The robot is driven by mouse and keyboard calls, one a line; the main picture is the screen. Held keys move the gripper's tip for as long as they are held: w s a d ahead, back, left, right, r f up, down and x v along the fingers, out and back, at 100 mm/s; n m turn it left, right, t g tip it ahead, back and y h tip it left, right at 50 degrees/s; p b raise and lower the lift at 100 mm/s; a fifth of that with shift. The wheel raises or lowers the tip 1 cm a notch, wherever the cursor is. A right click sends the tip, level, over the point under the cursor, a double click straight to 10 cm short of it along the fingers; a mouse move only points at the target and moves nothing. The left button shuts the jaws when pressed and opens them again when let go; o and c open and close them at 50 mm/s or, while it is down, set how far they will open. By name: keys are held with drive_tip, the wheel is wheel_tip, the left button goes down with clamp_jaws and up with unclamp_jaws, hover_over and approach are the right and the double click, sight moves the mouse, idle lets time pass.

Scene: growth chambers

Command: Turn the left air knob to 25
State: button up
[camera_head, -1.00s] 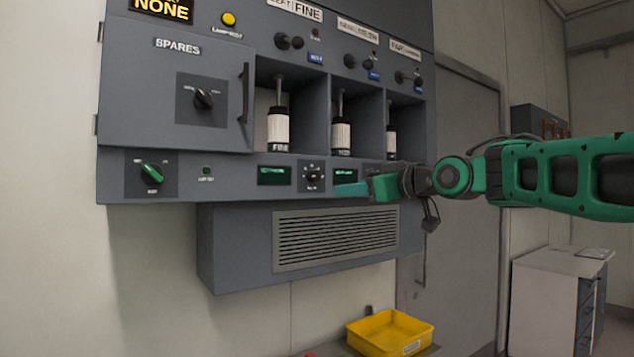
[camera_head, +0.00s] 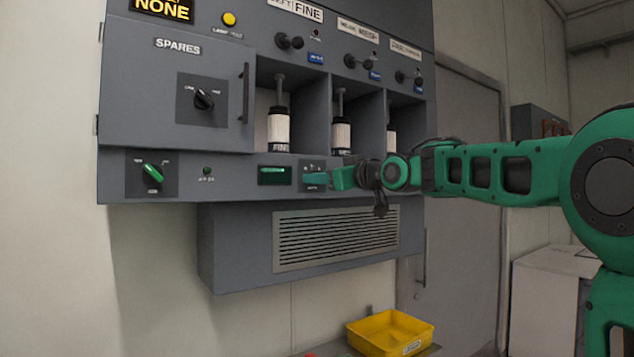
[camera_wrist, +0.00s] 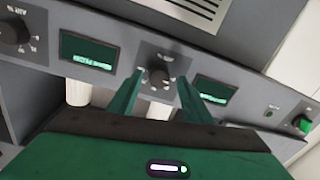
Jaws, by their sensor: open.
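The left air knob (camera_wrist: 158,76) is a small dark round knob on a dark square plate with a marked scale, in the panel's lower strip. In the wrist view it appears between the two green fingers of my gripper (camera_wrist: 160,84). The fingers are apart, one on each side of it in the picture; I cannot tell whether they touch it. In the head view my gripper (camera_head: 328,179) is in front of the knob's plate (camera_head: 312,164) and hides most of the knob. A green-lit display (camera_head: 274,175) is left of the plate; its digits are unreadable.
A green-handled selector (camera_head: 152,172) and a small indicator (camera_head: 207,171) are farther left on the strip. Bottles (camera_head: 278,130) stand in the bays above. A vented box (camera_head: 335,240) juts out below. A yellow tray (camera_head: 390,333) is lower down.

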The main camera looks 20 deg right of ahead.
drive_tip(key=c, duration=1.1)
drive_tip(key=shift+o, duration=0.2)
drive_tip(key=shift+f+m, duration=0.15)
drive_tip(key=shift+m, duration=4.25)
drive_tip(key=o, duration=1.1)
drive_tip(key=shift+c, duration=0.2)
